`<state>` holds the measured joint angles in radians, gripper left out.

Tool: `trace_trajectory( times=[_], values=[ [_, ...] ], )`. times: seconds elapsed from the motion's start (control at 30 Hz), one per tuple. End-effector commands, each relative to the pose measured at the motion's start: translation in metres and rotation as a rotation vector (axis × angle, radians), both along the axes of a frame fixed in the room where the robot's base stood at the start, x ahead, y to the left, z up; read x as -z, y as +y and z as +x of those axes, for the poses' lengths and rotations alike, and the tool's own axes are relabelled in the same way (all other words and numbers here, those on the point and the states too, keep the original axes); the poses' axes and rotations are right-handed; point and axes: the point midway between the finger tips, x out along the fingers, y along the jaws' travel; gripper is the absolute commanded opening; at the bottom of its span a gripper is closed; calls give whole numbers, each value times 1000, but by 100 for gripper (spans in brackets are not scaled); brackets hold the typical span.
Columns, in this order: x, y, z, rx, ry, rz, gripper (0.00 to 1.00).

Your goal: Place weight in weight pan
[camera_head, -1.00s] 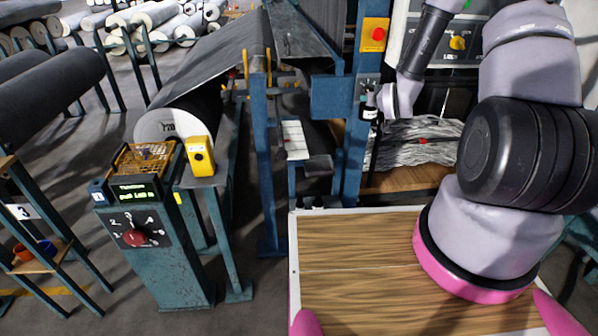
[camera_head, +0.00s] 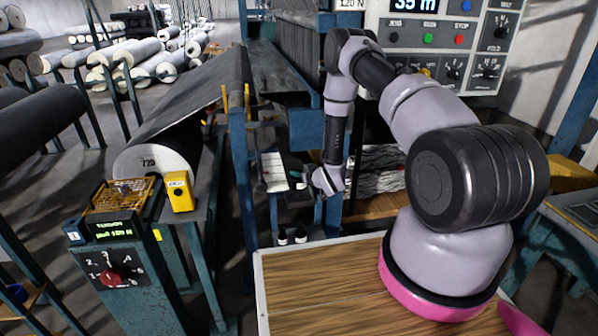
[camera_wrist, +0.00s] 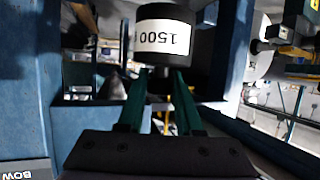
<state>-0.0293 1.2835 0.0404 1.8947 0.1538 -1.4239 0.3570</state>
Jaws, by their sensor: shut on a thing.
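In the wrist view, a black weight (camera_wrist: 166,22) with a white label reading 1500 is held between the green fingers of my gripper (camera_wrist: 161,82). The label is upside down in that view. In the head view my gripper (camera_head: 303,178) is small and dark, left of the blue post and in front of the machine frame; the weight in it is hard to make out there. Two small dark weights with pale tops (camera_head: 291,237) stand low in the frame, below my gripper. I cannot clearly pick out the weight pan; my gripper and arm hide part of that area.
A blue upright (camera_head: 240,190) stands left of my gripper, with a white ruled plate (camera_head: 273,172) between them. A wooden tabletop (camera_head: 340,285) lies in front. A dial console (camera_head: 125,265), a yellow box (camera_head: 179,191) and a large grey roll (camera_head: 160,160) are at left.

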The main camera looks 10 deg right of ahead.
Motion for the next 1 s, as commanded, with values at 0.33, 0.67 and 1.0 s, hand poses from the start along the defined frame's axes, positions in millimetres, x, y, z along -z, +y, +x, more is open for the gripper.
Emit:
trace_trajectory(
  times=[0.33,0.67,1.0],
  values=[
    [22,1,2,-2,-6,0,0],
    [51,1,2,-1,-7,0,0],
    [56,0,0,0,0,1,42]
  ],
)
